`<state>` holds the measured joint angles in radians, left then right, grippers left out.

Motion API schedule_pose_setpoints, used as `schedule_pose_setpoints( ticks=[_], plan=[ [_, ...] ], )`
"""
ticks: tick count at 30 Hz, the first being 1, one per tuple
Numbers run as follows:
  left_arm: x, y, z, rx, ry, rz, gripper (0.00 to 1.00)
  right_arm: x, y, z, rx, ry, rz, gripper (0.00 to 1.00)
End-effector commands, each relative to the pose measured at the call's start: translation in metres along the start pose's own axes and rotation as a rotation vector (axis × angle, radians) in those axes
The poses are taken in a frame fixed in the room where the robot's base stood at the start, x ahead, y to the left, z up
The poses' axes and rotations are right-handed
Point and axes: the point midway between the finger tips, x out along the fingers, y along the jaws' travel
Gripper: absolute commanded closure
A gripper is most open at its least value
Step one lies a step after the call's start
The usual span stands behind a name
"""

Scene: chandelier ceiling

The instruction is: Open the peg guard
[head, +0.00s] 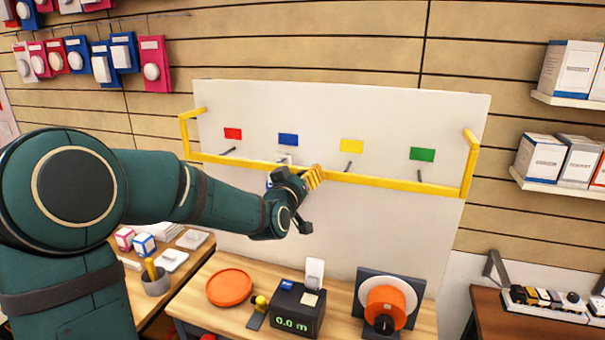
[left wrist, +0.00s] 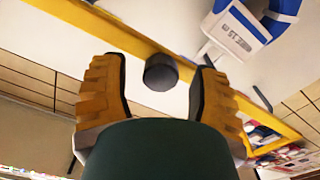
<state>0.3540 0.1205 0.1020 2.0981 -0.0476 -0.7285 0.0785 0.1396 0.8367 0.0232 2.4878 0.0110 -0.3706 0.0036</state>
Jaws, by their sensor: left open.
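The peg guard (head: 375,180) is a yellow bar with a bracket at each end, standing across the front of a white pegboard (head: 400,115). My left gripper (head: 316,178) is at the middle of the bar. In the left wrist view its two yellow ridged fingers are open on either side of a dark round knob (left wrist: 160,72). The knob is in front of the yellow bar (left wrist: 110,33); I cannot tell whether the fingers touch it. My right gripper is not in view.
Dark pegs (head: 348,166) stick out behind the bar. A blue coil with a white tag (left wrist: 236,32) hangs near my gripper. Below, a wooden bench holds an orange dish (head: 230,287), a meter reading 0.0 m (head: 296,308) and an orange reel (head: 388,306). Shelves with boxes are at right.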

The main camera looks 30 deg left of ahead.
Motion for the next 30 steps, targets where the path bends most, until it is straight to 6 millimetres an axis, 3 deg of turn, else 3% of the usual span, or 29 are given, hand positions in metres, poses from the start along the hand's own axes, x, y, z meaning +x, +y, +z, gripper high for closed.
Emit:
schedule_pose_setpoints(
  ticks=[12, 13, 18, 30],
  plan=[
    [0.0078, 0.0000, 0.0005, 0.000, -0.001, 0.000, 0.39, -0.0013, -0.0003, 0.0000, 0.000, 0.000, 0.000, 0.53],
    [0.0077, 0.0000, 0.0005, 0.000, -0.001, 0.000, 0.44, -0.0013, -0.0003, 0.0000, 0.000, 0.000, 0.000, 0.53],
    [0.0076, 0.0001, 0.0005, 0.000, -0.001, 0.000, 1.00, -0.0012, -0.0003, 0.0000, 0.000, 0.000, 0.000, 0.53],
    [0.0081, -0.0003, -0.0010, 0.000, -0.002, 0.000, 1.00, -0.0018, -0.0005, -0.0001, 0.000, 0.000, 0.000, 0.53]
  ],
)
